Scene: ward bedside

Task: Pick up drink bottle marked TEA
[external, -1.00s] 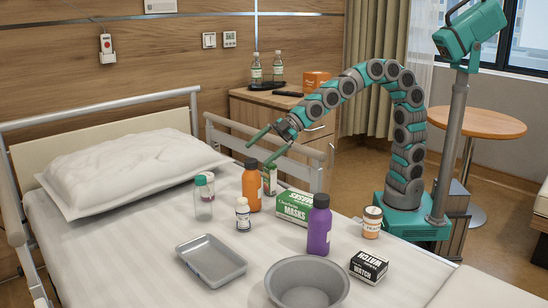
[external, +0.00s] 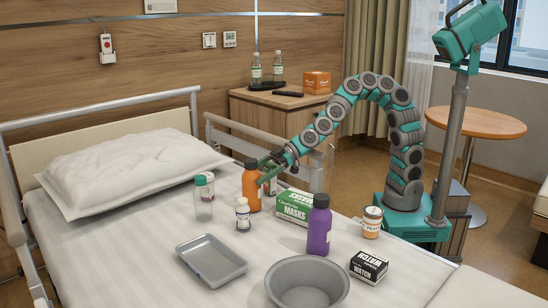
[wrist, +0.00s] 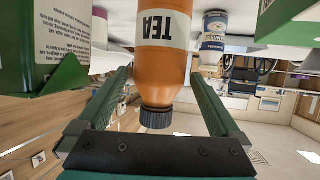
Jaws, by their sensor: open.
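The TEA bottle is orange with a dark cap and a white label. It stands upright on the bed (external: 251,185), left of the masks box. In the wrist view the orange bottle (wrist: 160,75) appears upside down, with TEA readable on its label. My gripper (external: 263,170) is at the right side of the bottle, near its upper part. In the wrist view my gripper (wrist: 158,85) is open, with one finger on each side of the bottle's image. I cannot tell whether either finger touches it.
A green and white printed item (wrist: 35,45) is close to the left finger. A white bottle with a blue label (wrist: 213,42) stands beyond. The masks box (external: 292,208), purple bottle (external: 319,228), clear bottle (external: 203,202), tray (external: 211,260) and basin (external: 306,284) share the bed.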

